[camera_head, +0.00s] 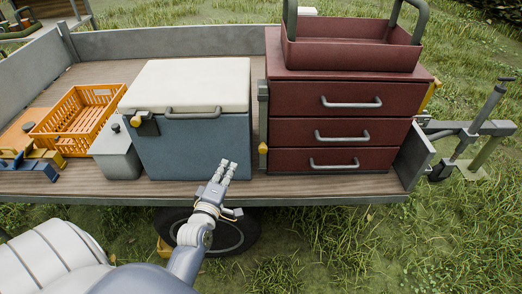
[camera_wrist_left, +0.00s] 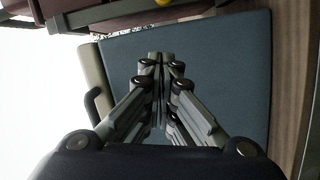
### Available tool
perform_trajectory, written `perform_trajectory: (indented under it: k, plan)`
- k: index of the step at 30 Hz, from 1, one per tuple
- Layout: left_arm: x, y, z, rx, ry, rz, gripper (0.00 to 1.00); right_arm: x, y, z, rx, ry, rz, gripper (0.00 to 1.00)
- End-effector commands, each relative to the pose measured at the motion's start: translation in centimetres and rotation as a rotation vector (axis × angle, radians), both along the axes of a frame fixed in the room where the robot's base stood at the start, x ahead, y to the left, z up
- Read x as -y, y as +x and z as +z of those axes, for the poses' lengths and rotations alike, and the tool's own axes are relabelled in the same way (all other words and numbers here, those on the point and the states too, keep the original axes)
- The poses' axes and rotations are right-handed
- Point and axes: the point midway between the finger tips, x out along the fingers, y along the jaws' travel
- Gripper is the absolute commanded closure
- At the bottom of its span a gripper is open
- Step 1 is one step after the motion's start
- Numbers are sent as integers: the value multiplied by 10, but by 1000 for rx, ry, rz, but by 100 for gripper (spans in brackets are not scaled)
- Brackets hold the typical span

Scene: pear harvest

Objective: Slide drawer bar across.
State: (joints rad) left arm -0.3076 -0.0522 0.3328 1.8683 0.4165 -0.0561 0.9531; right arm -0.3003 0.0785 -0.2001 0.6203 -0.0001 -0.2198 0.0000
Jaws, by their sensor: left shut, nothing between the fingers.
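A dark red drawer chest (camera_head: 345,70) with three closed drawers and grey handles stands on the trailer bed. A grey upright bar (camera_head: 263,104) runs down its left front edge, with a yellow knob (camera_head: 263,148) low on it. A yellow piece (camera_wrist_left: 176,2) shows at the top edge of the left wrist view, against the red chest. My left gripper (camera_head: 228,168) is shut and empty, in front of the blue cooler's lower right part and left of the bar, apart from it. Its closed fingers (camera_wrist_left: 160,62) show against the cooler's blue front. My right gripper is out of view.
The blue cooler (camera_head: 195,145) with a white lid (camera_head: 190,84) stands left of the chest, with a narrow gap between them. A grey box (camera_head: 117,152) and orange crate (camera_head: 60,140) are farther left. A red tray (camera_head: 350,48) sits on the chest. The bed's front edge is clear.

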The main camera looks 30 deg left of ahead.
Motion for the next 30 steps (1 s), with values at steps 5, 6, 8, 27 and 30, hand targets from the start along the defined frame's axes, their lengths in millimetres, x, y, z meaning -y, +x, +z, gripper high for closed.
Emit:
perform_trajectory:
  k: [5,6,8,27,30]
  plan:
    - [0,0,1,1,-1,1,100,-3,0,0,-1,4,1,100]
    - [0,0,1,1,-1,1,100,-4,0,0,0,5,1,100]
    - [0,0,0,1,0,1,100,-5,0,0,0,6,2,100]
    - [-28,88,-4,2,3,-1,100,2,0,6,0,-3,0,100]
    - [-24,101,-8,-2,-4,-2,100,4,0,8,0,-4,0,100]
